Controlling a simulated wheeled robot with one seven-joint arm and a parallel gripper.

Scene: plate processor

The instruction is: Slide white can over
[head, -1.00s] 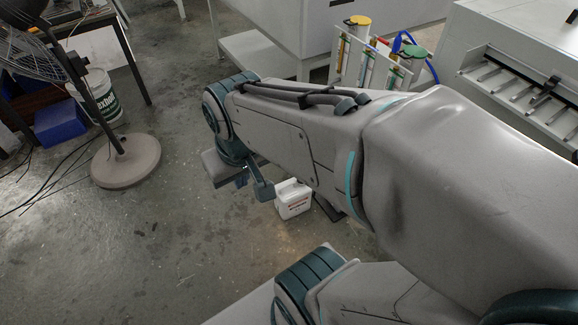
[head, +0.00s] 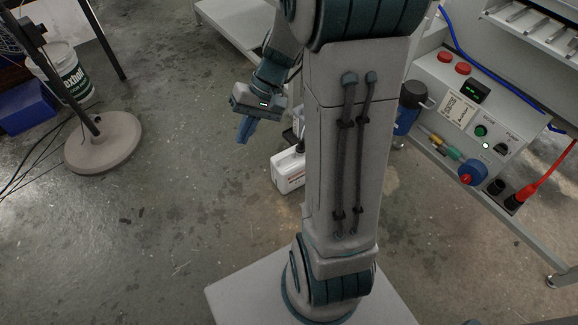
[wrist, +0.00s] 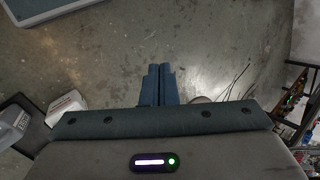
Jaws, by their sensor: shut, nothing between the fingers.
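The white can (head: 288,172), a squarish jug with a red and dark label, stands on the concrete floor, its right side partly hidden by my arm in the head view. It also shows at the left edge of the wrist view (wrist: 66,103). My gripper (head: 243,137) is shut and empty, pointing down, to the left of the can and apart from it. Its two blue fingers touch each other in the wrist view (wrist: 158,78). A second pale container (wrist: 14,124) stands beside the can, cut off by the frame edge.
A fan's round base (head: 98,145), a white bucket (head: 70,75) and a blue bin (head: 25,105) stand at left. A control panel (head: 470,115) with buttons and cables is at right. The floor at lower left is clear.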

